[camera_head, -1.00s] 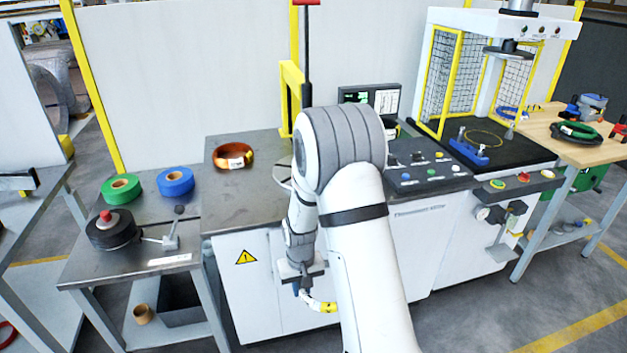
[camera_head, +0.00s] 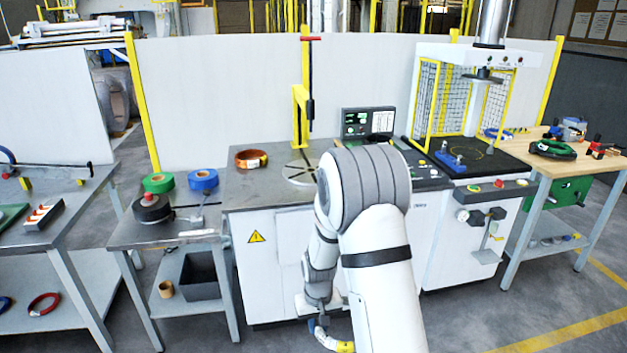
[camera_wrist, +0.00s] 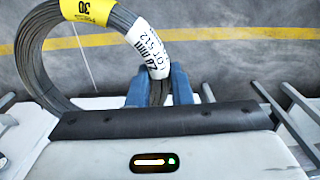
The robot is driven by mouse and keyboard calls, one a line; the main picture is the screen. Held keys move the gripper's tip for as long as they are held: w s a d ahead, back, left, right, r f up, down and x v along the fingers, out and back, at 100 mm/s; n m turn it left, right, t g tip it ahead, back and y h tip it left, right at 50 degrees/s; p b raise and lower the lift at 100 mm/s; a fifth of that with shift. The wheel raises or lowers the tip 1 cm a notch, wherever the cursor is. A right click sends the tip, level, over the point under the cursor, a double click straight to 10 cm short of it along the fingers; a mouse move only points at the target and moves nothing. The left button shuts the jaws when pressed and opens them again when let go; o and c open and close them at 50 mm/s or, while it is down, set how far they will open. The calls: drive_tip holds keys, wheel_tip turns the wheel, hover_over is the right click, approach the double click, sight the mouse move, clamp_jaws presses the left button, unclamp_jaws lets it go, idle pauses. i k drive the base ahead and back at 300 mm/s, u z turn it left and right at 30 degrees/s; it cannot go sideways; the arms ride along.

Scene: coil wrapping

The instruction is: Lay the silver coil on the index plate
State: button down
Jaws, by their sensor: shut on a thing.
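My gripper (camera_wrist: 160,92) is shut on the silver coil (camera_wrist: 38,62), a grey wire ring with a yellow tag marked 30 and a white lot label, in the wrist view. In the head view only the coil's tagged part (camera_head: 345,346) shows at the bottom edge, low in front of the white cabinet; my arm hides the rest. The index plate (camera_head: 301,171), a round slotted grey disc, lies on the steel bench top under a yellow post, its right part behind my arm. Nothing lies on its visible part. The coil is well below and in front of it.
A copper coil (camera_head: 251,159) lies on the bench left of the plate. Green tape (camera_head: 158,183), blue tape (camera_head: 203,179) and a black roll (camera_head: 152,208) stand on the side table. A control panel (camera_head: 428,175) and a press (camera_head: 470,100) are to the right.

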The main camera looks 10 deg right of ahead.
sight(311, 170)
drive_tip(key=z, duration=0.25)
drive_tip(key=i, duration=0.55)
drive_tip(key=z, duration=0.45)
